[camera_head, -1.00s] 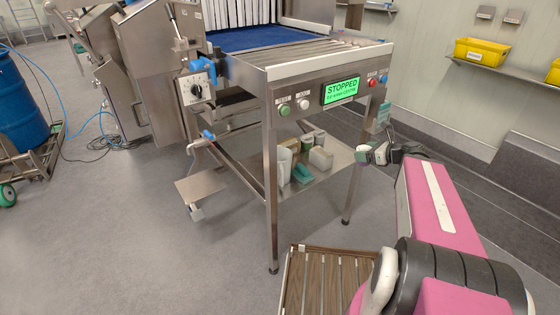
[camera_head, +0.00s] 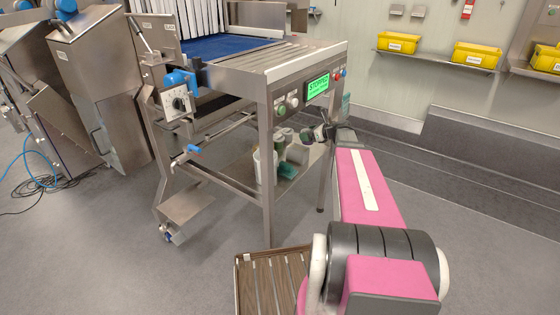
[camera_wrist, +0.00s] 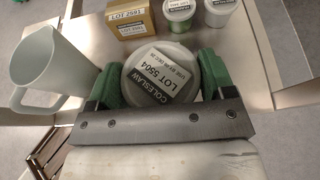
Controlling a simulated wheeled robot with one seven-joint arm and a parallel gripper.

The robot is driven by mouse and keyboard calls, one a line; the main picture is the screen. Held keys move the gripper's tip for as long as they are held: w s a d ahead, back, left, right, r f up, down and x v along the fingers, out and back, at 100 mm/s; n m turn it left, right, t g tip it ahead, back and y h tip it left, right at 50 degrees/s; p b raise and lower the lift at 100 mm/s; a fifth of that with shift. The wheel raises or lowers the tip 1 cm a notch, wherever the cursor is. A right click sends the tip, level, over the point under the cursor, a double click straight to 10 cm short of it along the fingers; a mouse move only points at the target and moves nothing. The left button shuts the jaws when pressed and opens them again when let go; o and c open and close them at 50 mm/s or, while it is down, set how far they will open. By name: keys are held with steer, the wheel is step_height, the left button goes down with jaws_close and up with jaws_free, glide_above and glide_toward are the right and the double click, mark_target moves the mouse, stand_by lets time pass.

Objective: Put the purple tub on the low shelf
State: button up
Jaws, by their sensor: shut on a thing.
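My gripper (camera_wrist: 160,80) has its green-padded fingers shut on either side of a round tub (camera_wrist: 162,66) in the wrist view. The tub's pale lid carries a label reading COLESLAW, LOT 5504; its side is hidden, and no purple shows. In the head view my gripper (camera_head: 318,134) is small, beside the right front of the steel frame, below the control panel; the tub cannot be made out clearly there. The low shelf (camera_head: 287,184) is a steel sheet under the conveyor end, with several containers on it.
In the wrist view a pale jug (camera_wrist: 50,66), a tan box (camera_wrist: 128,20), a green-labelled pot (camera_wrist: 180,14) and a white cup (camera_wrist: 220,10) stand near the held tub. The frame's front leg (camera_head: 267,180) is an obstacle. Yellow bins (camera_head: 397,43) sit on a wall shelf.

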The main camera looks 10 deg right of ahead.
steer(key=shift+w+d+f, duration=0.3)
steer(key=shift+w+d, duration=0.2)
steer(key=shift+w, duration=0.25)
steer(key=w+d+f, duration=0.1)
steer(key=w+f, duration=0.1)
steer(key=w, duration=0.1)
steer(key=w+d+f, duration=0.1)
steer(key=w+f, duration=0.1)
steer(key=w, duration=0.1)
steer(key=w+d+f, duration=0.2)
steer(key=w, duration=0.2)
steer(key=shift+f, duration=0.25)
steer(key=shift+a+f, duration=0.1)
steer(key=shift+f, duration=1.9)
steer(key=shift+f, duration=0.15)
steer(key=o, duration=1.3)
steer(key=shift+c, duration=0.2)
steer(key=v, duration=1.2)
